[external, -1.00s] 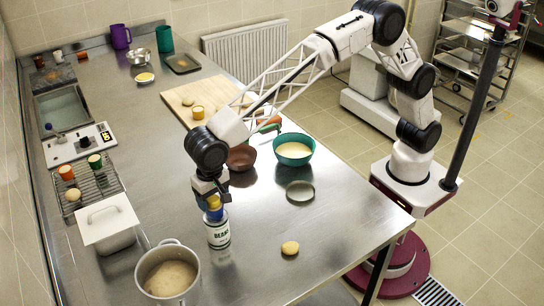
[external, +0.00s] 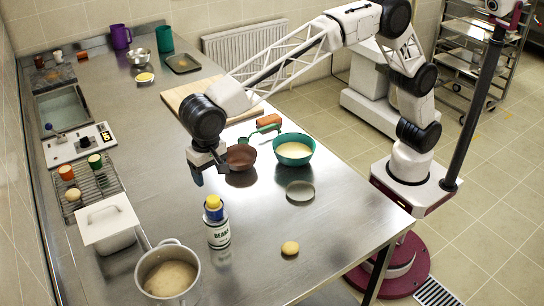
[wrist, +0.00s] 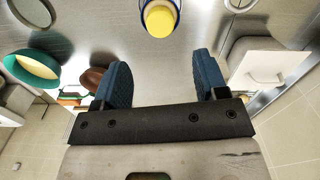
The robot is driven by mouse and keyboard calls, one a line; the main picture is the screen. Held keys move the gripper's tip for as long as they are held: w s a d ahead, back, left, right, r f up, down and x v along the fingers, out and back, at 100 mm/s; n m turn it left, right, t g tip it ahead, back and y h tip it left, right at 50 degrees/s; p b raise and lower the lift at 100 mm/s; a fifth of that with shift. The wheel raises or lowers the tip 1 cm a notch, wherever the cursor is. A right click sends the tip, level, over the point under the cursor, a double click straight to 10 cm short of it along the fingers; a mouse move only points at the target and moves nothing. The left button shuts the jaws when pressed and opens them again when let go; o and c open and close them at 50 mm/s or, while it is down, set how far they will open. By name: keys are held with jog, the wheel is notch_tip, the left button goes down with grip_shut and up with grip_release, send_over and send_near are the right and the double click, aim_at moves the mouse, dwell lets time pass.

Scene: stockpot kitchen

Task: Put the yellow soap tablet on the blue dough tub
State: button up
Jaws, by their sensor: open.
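The yellow soap tablet (external: 213,202) rests on top of the small blue dough tub (external: 214,214), which sits on a white can labelled BEANS (external: 218,234). In the wrist view the yellow tablet (wrist: 160,19) shows from above at the top edge, with blue around it. My gripper (external: 207,176) is open and empty, above and a little behind the stack, apart from it. In the wrist view its two blue-padded fingers (wrist: 160,72) stand wide apart with nothing between them.
A teal bowl (external: 294,150), brown bowl (external: 241,158), grey disc (external: 300,191) and round bun (external: 290,248) lie to the right. The steel counter between is clear.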

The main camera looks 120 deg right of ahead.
jog(key=shift+r, duration=1.35)
jog(key=s+r+n+t, duration=0.1)
jog(key=s+r+n, duration=0.3)
jog(key=s, duration=1.2)
jog(key=s+r+n, duration=0.3)
jog(key=s+n, duration=0.1)
jog(key=s, duration=1.3)
jog(key=s+f+n, duration=0.2)
jog(key=s+f, duration=0.2)
jog(key=s, duration=0.7)
jog(key=s+f+n+t, duration=0.1)
jog(key=s+f+n, duration=0.2)
jog(key=s, duration=0.9)
jog(key=s+d+f+n, duration=0.1)
jog(key=s+f+n, duration=0.2)
jog(key=s, duration=0.8)
jog(key=shift+s+f+t, duration=0.25)
jog(key=shift+f+t, duration=0.05)
jog(key=shift+f, duration=0.55)
